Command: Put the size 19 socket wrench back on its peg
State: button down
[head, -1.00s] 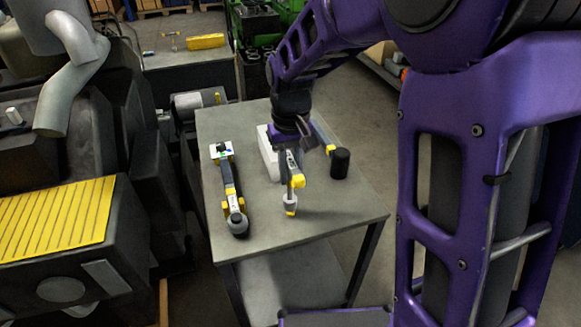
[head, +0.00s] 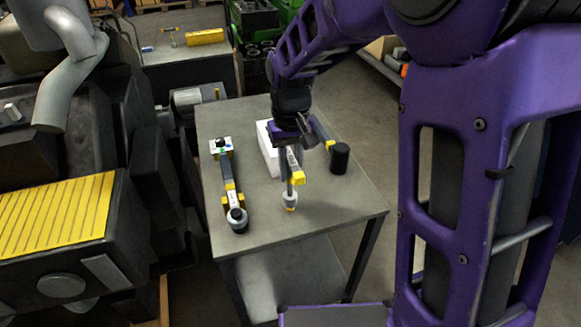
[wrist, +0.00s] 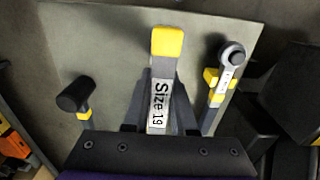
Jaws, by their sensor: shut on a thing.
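My gripper (head: 290,158) is shut on the size 19 socket wrench (wrist: 160,105). The wrench is a grey bar with a white "Size 19" label and a yellow end, between my dark fingers in the wrist view. In the head view the held wrench (head: 297,178) is over the middle of the grey table (head: 325,212). A pale ring with a yellow base (head: 290,200) shows just below it; I cannot tell whether they touch. I cannot make out a peg for certain.
A black and yellow tool with a round head (head: 231,190) lies along the table's left side. A white box (head: 268,150) stands behind my gripper. A black-headed mallet (head: 340,158) lies at the right. An engine (head: 60,245) stands left. The table's front right is clear.

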jog(key=shift+f+b, duration=0.65)
jog(key=shift+f, duration=0.4)
jog(key=c, duration=0.7)
grip_release()
jog(key=shift+o, duration=0.5)
jog(key=o, duration=0.5)
notch_tip(320, 180, up, 5)
jog(key=p, duration=0.3)
jog(key=shift+f+p, duration=0.2)
jog(key=shift+p, duration=0.2)
jog(key=shift+r, duration=2.2)
